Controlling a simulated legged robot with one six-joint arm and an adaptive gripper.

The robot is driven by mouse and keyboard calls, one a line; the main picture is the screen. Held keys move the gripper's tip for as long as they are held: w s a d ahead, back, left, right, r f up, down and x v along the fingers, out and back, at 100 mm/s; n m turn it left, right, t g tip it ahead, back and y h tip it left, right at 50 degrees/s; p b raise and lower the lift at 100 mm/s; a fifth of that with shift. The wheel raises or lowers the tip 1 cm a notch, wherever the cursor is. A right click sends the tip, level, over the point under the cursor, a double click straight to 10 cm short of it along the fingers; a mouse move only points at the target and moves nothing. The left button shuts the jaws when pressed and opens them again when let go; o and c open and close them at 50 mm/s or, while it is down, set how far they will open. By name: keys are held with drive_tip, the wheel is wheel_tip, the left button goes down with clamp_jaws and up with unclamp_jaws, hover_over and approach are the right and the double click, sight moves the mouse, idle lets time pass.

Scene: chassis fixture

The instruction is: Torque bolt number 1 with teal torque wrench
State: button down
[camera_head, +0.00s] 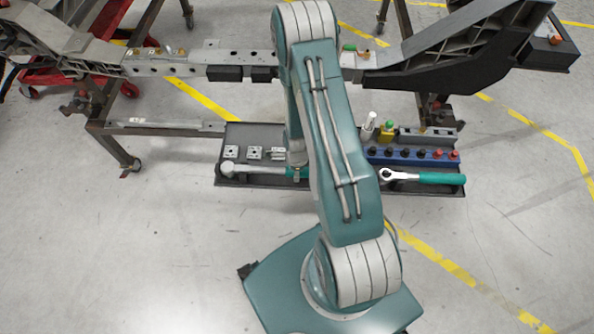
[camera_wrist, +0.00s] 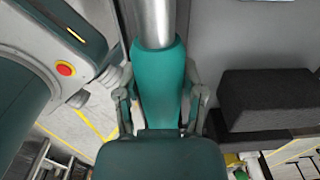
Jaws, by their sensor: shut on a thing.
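In the wrist view my gripper (camera_wrist: 159,100) is shut on the teal handle of the teal torque wrench (camera_wrist: 160,78), one finger on each side. Its bare metal shaft runs up out of the picture, so its head is hidden. The metal beam (camera_head: 205,57) of the chassis fixture crosses the back, with several holes and small fittings. I cannot tell which is bolt number 1.
A black block (camera_wrist: 265,99) is right of the gripper. A black casting (camera_head: 455,62) rises at right.

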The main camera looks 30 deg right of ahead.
drive_tip(key=shift+r, duration=3.5)
drive_tip(key=shift+w, duration=0.1)
